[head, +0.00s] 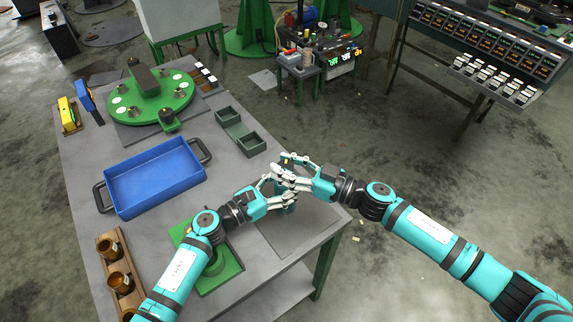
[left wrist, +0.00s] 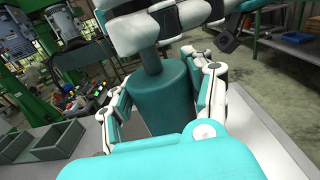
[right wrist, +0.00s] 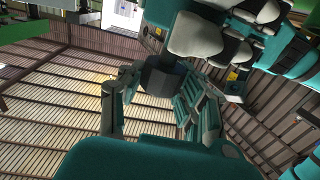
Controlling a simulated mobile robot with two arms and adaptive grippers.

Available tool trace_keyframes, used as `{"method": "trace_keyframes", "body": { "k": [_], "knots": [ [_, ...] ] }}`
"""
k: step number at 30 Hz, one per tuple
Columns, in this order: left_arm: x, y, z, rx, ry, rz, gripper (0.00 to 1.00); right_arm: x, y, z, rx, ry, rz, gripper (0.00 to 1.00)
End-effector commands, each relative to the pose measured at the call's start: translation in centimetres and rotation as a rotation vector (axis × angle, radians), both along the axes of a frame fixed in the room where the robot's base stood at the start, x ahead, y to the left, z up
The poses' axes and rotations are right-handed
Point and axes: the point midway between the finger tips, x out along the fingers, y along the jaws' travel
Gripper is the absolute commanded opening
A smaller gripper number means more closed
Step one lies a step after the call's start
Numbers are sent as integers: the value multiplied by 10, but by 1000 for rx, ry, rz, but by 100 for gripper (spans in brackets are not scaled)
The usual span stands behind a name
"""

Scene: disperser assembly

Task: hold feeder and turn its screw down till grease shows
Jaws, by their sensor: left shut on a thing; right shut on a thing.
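The feeder, a teal cylinder (left wrist: 165,95), stands between the fingers of my left gripper (left wrist: 165,100), which is shut on its sides. In the head view the left gripper (head: 270,186) is over the right part of the table, and the feeder is mostly hidden behind the fingers. My right gripper (head: 290,172) is just above, very close to the left one. In the right wrist view the right gripper (right wrist: 160,88) is shut on a dark faceted screw head (right wrist: 158,78). I see no grease; the feeder's lower end is hidden.
The grey table (head: 235,185) carries a blue tray (head: 155,180), a green round fixture (head: 150,100), a grey-green two-part bin (head: 240,132) and a wooden rack with copper-coloured cups (head: 120,280). A green plate (head: 225,270) lies under my left arm. The table's right edge is close.

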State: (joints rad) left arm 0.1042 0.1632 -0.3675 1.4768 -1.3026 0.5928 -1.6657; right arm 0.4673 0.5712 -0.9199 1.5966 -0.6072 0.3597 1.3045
Motion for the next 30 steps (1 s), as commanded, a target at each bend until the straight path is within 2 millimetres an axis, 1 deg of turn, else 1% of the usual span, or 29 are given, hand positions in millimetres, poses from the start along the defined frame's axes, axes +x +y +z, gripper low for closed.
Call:
{"method": "trace_keyframes", "body": {
  "k": [1, 8, 21, 30],
  "knots": [
    [-1, 0, 0, 1, 0, -1, 0, 3, -3, 0, -2, -1, -22, 1],
    [-1, 0, 0, 1, -1, -2, 0, 3, -2, 0, 1, -2, -133, 1],
    [-2, -1, 0, 0, 0, -5, 0, 1, 1, 1, 9, 5, -510, 1],
    [-2, -2, 0, 0, 0, -7, 0, 2, 0, 2, 9, 1, -697, 1]
  ]
}}
